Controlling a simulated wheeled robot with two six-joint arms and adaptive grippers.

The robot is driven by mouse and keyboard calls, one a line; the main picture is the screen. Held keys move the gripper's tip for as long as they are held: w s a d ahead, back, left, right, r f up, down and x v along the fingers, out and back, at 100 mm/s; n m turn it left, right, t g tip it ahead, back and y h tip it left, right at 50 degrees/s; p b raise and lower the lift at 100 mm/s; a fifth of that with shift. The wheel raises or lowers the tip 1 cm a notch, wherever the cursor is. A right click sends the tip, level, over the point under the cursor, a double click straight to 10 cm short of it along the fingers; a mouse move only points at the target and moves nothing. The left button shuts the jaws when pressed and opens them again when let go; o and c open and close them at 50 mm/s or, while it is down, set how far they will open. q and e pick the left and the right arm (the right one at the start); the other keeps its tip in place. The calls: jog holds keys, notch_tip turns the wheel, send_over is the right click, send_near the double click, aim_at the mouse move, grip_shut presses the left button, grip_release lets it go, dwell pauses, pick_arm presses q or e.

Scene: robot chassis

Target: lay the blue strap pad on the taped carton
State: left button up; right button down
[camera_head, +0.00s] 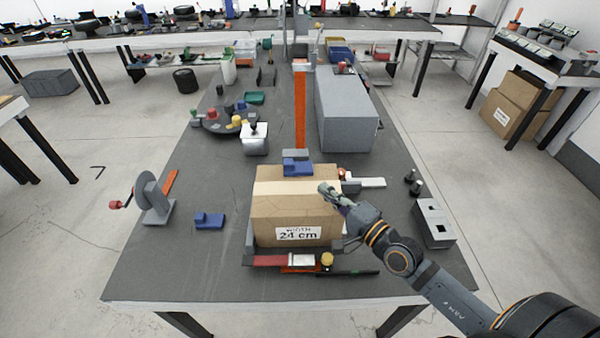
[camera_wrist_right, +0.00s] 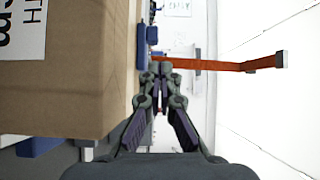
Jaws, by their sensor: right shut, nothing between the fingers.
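The taped carton (camera_head: 297,208) stands on the dark table, with pale tape across its top and a "24 cm" label on its front. A blue pad-like piece (camera_head: 209,221) lies on the table left of it. A second blue piece (camera_head: 298,168) shows at the carton's back edge; I cannot tell whether it rests on the carton. My right gripper (camera_head: 324,188) is shut and empty over the carton's right back part. In the wrist view my right gripper's fingertips (camera_wrist_right: 160,68) are together beside the carton (camera_wrist_right: 80,75). My left gripper is not in view.
A reel stand (camera_head: 152,198) is at the left. A large grey box (camera_head: 346,110) and an orange strip (camera_head: 300,110) lie behind the carton. A grey block with holes (camera_head: 434,223) is at the right. The table's front left is clear.

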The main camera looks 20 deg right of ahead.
send_near(291, 168)
jog(key=w, duration=0.1)
jog(key=w+a+r, duration=0.1)
jog(key=w, duration=0.3)
jog(key=shift+w+a+r+b, duration=0.25)
jog(key=shift+a+r+b, duration=0.05)
jog(key=shift+a+r, duration=0.05)
jog(key=shift+w+a, duration=0.2)
jog(key=shift+w, duration=0.15)
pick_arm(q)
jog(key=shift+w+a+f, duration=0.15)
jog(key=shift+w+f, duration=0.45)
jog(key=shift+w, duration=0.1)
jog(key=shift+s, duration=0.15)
